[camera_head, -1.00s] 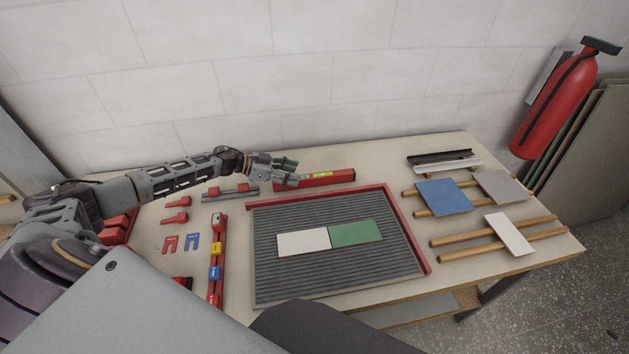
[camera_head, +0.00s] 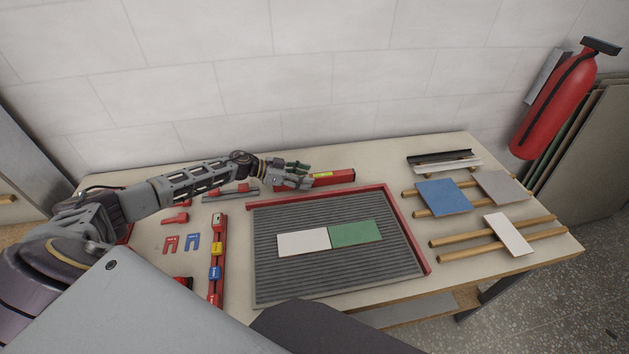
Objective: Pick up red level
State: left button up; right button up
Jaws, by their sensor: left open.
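The red level (camera_head: 335,178) lies at the back of the table, behind the ribbed tray. It has a yellow-green vial window near its middle. My left gripper (camera_head: 300,177) is open at the level's left part and hides that end. I cannot tell whether the fingers touch it or are above it. My right gripper is not in view.
A grey ribbed tray (camera_head: 270,270) with a red edge holds a white tile (camera_head: 303,242) and a green tile (camera_head: 355,232). A long red tool (camera_head: 218,255) and small red and blue pieces lie left. Tiles on wooden bars (camera_head: 470,245) lie right. A wall stands behind.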

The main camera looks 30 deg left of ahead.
pick_arm(q)
jog(key=shift+w+d+f, duration=0.1)
jog(key=shift+w+d, duration=0.05)
jog(key=shift+d, duration=0.05)
jog(key=shift+c, duration=1)
jog(key=c, duration=0.5)
grip_shut()
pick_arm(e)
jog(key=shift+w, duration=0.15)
